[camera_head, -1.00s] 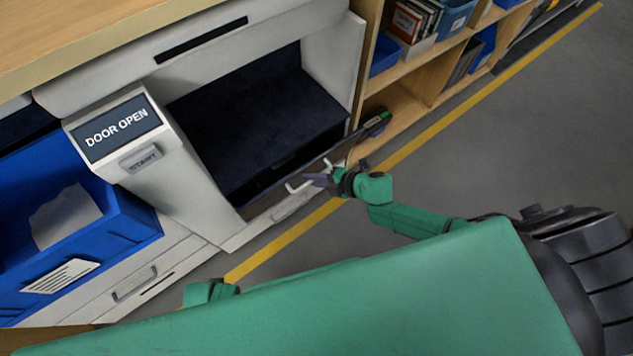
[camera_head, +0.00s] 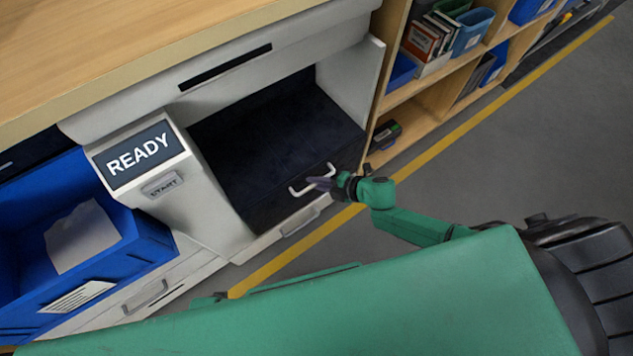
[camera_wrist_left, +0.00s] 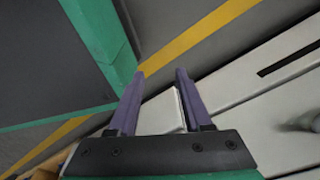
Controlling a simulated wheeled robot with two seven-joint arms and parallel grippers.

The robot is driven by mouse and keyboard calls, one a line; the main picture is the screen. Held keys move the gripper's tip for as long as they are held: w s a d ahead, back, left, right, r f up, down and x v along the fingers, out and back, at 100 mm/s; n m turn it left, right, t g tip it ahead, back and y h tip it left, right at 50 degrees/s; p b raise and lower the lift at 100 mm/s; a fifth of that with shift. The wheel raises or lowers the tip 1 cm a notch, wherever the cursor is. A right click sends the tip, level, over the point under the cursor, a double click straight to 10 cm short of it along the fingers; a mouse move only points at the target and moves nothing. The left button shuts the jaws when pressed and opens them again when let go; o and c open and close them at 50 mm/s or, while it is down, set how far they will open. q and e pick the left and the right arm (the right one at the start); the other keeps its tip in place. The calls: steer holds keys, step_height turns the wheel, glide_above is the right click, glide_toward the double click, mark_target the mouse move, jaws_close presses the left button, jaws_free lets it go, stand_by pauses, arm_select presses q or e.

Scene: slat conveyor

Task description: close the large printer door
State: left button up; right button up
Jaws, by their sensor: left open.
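The large printer door (camera_head: 268,212) is a dark panel low in the open bay of the white printer (camera_head: 213,205). It sits flush with the bay front. Its white bar handle (camera_head: 296,191) faces out. The printer's display (camera_head: 138,155) reads READY. My right gripper (camera_head: 316,184) is at the handle, its purple fingers overlapping it; whether they are closed around it is unclear. My left gripper (camera_wrist_left: 159,74) is open, with a pale surface visible beyond its fingers and nothing clearly held. It is hidden in the head view.
A blue bin (camera_head: 150,240) with paper stands left of the printer. A wooden shelf (camera_head: 425,125) with books and blue boxes is at the right. A yellow floor line (camera_head: 410,167) runs past, with clear grey floor beyond.

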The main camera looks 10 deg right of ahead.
arm_select(q)
steer(key=shift+r, duration=0.1)
arm_select(e)
steer(key=shift+w+a+r, duration=0.1)
steer(key=shift+w+r, duration=0.2)
steer(key=shift+r, duration=0.15)
steer(key=shift+s, duration=0.1)
arm_select(q)
steer(key=s+a+p, duration=0.1)
steer(key=s+p, duration=0.3)
steer(key=s, duration=0.3)
steer(key=shift+a, duration=0.25)
arm_select(e)
steer(key=v, duration=1.4)
steer(key=shift+s+d+f, duration=0.25)
steer(key=shift+s+f, duration=0.05)
steer(key=shift+s, duration=0.1)
